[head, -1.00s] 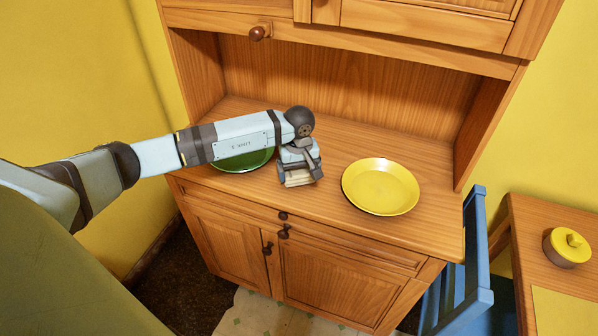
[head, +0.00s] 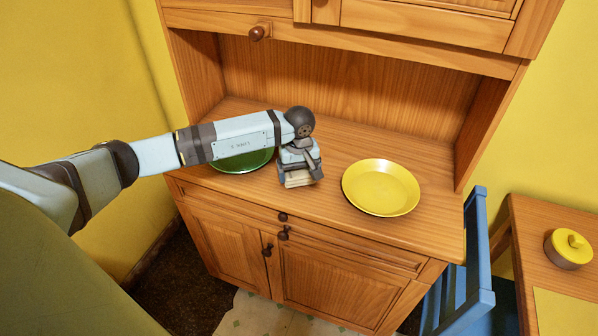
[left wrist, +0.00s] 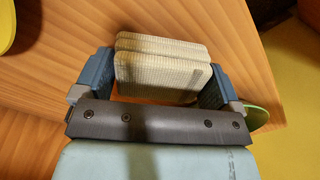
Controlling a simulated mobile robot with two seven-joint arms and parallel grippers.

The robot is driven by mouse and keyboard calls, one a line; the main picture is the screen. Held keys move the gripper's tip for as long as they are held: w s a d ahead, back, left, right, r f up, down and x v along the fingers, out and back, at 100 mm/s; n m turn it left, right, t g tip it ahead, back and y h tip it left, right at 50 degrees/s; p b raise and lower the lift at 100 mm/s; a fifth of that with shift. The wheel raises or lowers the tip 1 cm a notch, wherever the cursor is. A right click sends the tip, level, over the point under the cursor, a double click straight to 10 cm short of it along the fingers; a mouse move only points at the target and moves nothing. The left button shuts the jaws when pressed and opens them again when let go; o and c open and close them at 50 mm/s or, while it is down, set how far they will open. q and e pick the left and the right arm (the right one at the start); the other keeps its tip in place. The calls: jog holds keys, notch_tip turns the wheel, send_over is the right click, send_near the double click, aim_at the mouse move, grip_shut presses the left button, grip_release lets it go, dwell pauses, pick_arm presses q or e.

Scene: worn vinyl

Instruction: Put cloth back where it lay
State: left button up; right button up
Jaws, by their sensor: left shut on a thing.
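My left gripper (head: 299,180) is over the sideboard's wooden counter, between a green plate and a yellow plate. It is shut on a folded, cream-coloured cloth (head: 298,181). In the left wrist view the cloth (left wrist: 163,72) shows as a stack of ribbed layers between the two blue fingers of the gripper (left wrist: 160,82). The cloth is at or just above the counter; I cannot tell whether it touches. My right gripper is not in view.
The green plate (head: 240,164) lies left of the gripper, partly hidden by my arm. The yellow plate (head: 381,187) lies to the right. Bare counter (head: 350,145) stretches behind. A blue chair (head: 468,270) and a table with a yellow lidded pot (head: 567,249) stand at right.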

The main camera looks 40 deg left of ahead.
pick_arm(q)
jog(key=shift+f+b, duration=0.6)
jog(key=shift+f, duration=0.1)
dwell(0.5)
jog(key=o, duration=0.5)
jog(key=shift+o, duration=0.2)
jog(key=shift+r, duration=0.2)
jog(key=shift+r+p, duration=1.8)
jog(key=shift+r, duration=2.05)
notch_tip(320, 180, up, 14)
jog(key=b, duration=0.1)
jog(key=shift+b, duration=0.35)
